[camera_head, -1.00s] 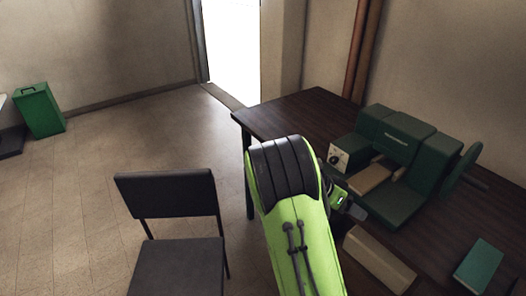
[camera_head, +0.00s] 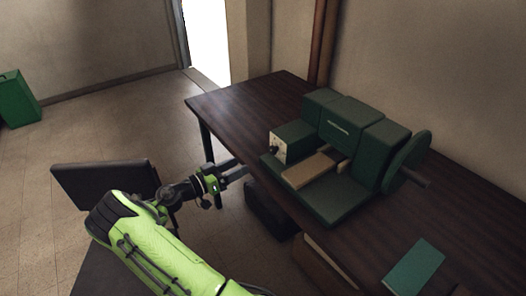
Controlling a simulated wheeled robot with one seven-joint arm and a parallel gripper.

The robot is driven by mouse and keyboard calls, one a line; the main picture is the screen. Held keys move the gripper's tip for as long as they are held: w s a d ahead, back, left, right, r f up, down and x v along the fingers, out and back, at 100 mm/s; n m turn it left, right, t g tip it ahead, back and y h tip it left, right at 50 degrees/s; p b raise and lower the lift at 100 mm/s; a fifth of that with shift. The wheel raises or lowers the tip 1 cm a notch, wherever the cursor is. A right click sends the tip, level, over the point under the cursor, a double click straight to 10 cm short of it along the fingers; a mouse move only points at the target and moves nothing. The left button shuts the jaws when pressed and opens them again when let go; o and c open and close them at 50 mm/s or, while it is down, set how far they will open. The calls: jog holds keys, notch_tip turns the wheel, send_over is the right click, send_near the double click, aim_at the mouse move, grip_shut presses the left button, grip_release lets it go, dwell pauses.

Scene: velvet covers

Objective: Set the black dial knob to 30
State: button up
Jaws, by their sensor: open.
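A dark green machine (camera_head: 345,140) stands on the dark wooden table. The black dial knob (camera_head: 275,149) sits on a pale panel (camera_head: 279,145) at the machine's left end, facing left toward the front. Its dial marks are too small to read. My gripper (camera_head: 243,177) is open and empty, with its fingers pointing right. In the picture it is below and left of the knob, near the table's front edge and apart from the knob.
A black chair (camera_head: 105,178) stands left of the table, partly hidden by my arm. A green book (camera_head: 414,267) lies on the table at right. A dark box (camera_head: 268,212) shows below the table's front edge. A green bin (camera_head: 17,98) stands far left.

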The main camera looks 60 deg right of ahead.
aim_at(270, 152)
jog(key=x, duration=1.3)
jog(key=shift+a, duration=0.1)
jog(key=c, duration=1)
jog(key=shift+c, duration=0.2)
jog(key=shift+n, duration=0.4)
jog(key=n, duration=0.4)
jog(key=shift+n+b, duration=0.3)
jog(key=n+p, duration=0.1)
jog(key=n, duration=0.5)
jog(key=shift+f+n+p, duration=0.1)
jog(key=shift+n+p, duration=0.2)
